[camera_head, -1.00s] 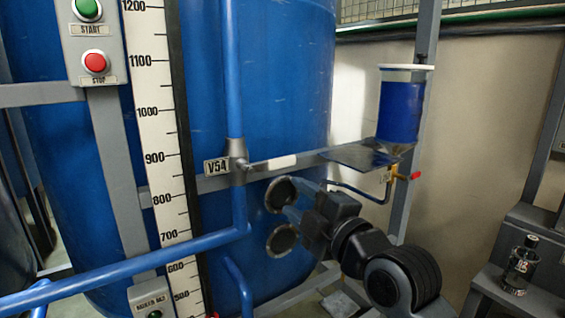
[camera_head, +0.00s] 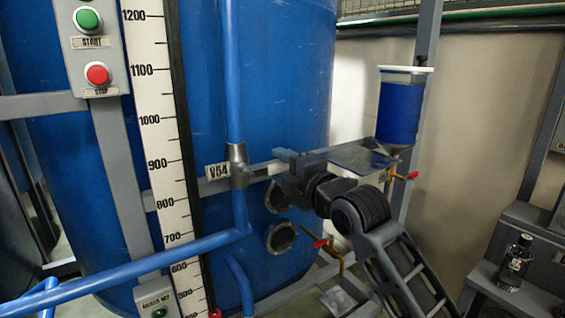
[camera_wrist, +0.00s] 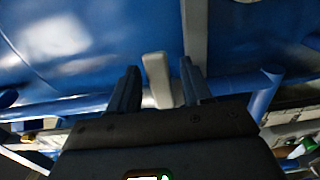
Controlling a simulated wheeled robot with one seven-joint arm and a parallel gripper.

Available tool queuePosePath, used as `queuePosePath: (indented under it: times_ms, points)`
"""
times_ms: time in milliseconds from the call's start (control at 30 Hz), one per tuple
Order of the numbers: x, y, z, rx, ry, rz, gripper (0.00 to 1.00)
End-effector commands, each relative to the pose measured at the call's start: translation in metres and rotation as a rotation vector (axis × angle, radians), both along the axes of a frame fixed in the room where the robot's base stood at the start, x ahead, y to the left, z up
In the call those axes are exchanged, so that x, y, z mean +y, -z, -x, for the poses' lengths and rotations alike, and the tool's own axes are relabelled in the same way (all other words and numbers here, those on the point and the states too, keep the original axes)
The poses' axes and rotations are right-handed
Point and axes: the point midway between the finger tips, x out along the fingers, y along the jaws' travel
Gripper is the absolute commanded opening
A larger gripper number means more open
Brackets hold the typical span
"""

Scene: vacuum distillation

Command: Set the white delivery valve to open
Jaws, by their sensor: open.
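The delivery valve's grey body (camera_head: 237,166) sits on the vertical blue pipe, beside the V54 label (camera_head: 217,172). Its white lever handle (camera_wrist: 156,72) shows in the wrist view between my two fingers, with a gap to the finger on either side. In the head view my gripper (camera_head: 281,160) covers most of the handle, just right of the valve body. My gripper (camera_wrist: 158,84) is open, with its fingers on either side of the handle. I cannot tell the handle's exact angle in the head view.
A large blue tank (camera_head: 275,70) stands behind the valve. A grey crossbar (camera_head: 190,189) runs behind the pipe. A blue cylinder (camera_head: 398,110) and a red-handled valve (camera_head: 412,175) are at the right. A control box (camera_head: 92,50) is at upper left.

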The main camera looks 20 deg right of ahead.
Motion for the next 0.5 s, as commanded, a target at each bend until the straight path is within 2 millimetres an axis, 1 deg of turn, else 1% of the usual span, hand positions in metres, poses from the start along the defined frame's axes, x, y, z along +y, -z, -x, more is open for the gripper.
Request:
queuePosePath:
  times_ms: [300,500]
  points:
    - [0.0005,0.0005,-0.0027,0.000,0.000,0.000,0.48]
    - [0.0005,0.0004,-0.0026,0.000,0.000,0.000,0.29]
